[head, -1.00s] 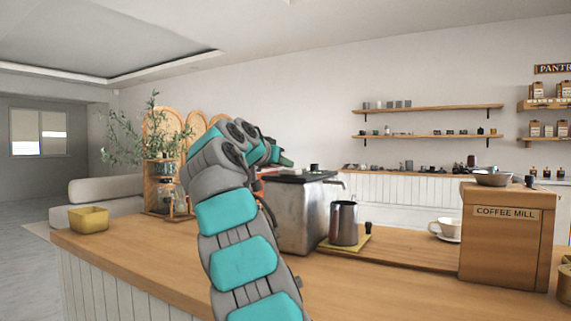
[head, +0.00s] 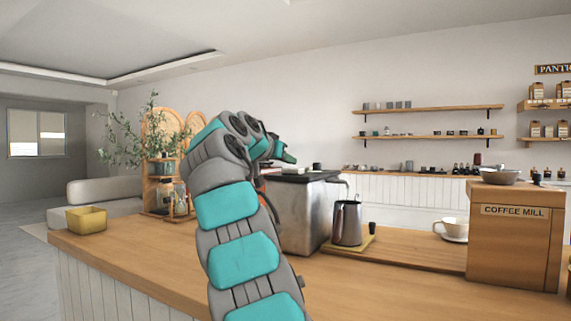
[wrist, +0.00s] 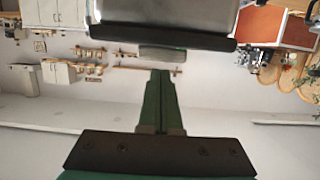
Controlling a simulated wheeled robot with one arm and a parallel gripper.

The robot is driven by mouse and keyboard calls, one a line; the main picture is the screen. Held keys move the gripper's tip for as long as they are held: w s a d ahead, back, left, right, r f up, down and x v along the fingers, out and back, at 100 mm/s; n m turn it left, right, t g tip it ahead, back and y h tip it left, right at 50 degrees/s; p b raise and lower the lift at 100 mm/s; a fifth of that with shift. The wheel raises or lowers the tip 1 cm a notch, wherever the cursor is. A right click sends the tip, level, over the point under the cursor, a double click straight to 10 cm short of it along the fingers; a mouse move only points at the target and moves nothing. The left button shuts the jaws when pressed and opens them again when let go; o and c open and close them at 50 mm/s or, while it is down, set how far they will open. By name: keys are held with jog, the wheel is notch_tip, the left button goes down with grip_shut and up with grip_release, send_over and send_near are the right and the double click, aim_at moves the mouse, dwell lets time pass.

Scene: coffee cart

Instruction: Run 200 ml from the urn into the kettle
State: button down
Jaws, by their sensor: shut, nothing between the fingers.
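The urn (head: 312,222) is a steel box with a dark lid, standing on the counter in the middle of the head view, partly hidden by my arm. The kettle (head: 347,222) is a steel vessel to the right of the urn, upright on a yellowish mat (head: 328,246). My gripper (head: 290,158) is at lid height near the urn's left side in the head view, partly hidden by my wrist. In the wrist view its green fingers (wrist: 158,82) are together with nothing between them. A dark-edged grey body, seemingly the urn (wrist: 165,14), fills the top there. The urn's tap is not clear.
A coffee mill (head: 514,245) stands at the right of the counter (head: 415,280). A yellow box (head: 86,219) sits at the far left end. The front of the counter is clear.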

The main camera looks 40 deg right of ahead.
jog(key=shift+s+a+r, duration=0.1)
jog(key=shift+a+r, duration=0.05)
jog(key=shift+r, duration=0.4)
jog(key=shift+s+a+r, duration=0.1)
jog(key=shift+r, duration=0.45)
jog(key=b+v, duration=0.1)
jog(key=v, duration=0.8)
jog(key=shift+a, duration=0.35)
jog(key=shift+s, duration=0.1)
